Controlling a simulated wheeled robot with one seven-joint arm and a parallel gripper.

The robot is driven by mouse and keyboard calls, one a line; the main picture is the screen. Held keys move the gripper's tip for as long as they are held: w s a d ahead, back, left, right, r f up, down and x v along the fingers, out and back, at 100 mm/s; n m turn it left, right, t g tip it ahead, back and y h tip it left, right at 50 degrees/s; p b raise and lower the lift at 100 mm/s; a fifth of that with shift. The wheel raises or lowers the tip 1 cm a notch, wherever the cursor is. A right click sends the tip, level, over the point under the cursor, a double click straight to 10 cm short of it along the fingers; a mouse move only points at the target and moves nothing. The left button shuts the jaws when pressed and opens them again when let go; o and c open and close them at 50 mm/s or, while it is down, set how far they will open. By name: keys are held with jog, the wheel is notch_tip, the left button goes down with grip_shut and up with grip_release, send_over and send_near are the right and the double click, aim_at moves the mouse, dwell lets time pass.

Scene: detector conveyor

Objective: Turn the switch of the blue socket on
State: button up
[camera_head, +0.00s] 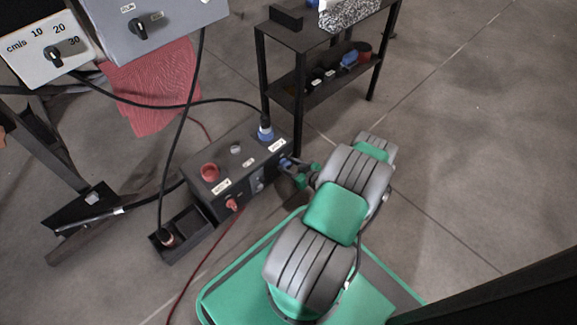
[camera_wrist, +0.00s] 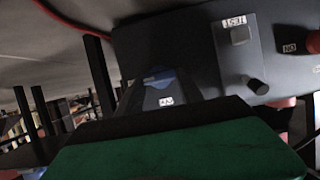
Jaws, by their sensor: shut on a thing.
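The dark socket box (camera_head: 222,150) stands on the floor left of my arm. The blue socket (camera_head: 265,132) on its top holds a plug with a black cable. The blue switch (camera_head: 284,162) is on the box's front face, at its right end; a blue part of it shows in the wrist view (camera_wrist: 165,78), largely hidden by my gripper. My gripper (camera_head: 289,164) is at this switch and shut on it. An ON label (camera_wrist: 166,101) shows close to the fingers. The switch's exact angle is hard to tell.
On the same box are a red socket (camera_head: 209,172) and a red switch (camera_head: 233,204). A small open black box (camera_head: 186,236) sits at its left. A black shelf (camera_head: 300,75) stands close behind. A red cable (camera_head: 207,258) runs along the floor.

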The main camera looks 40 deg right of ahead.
jog(key=o, duration=1.4)
jog(key=shift+s, duration=0.1)
jog(key=p+v, duration=0.3)
jog(key=v, duration=0.4)
jog(key=shift+s+r, duration=0.15)
jog(key=shift+s, duration=0.15)
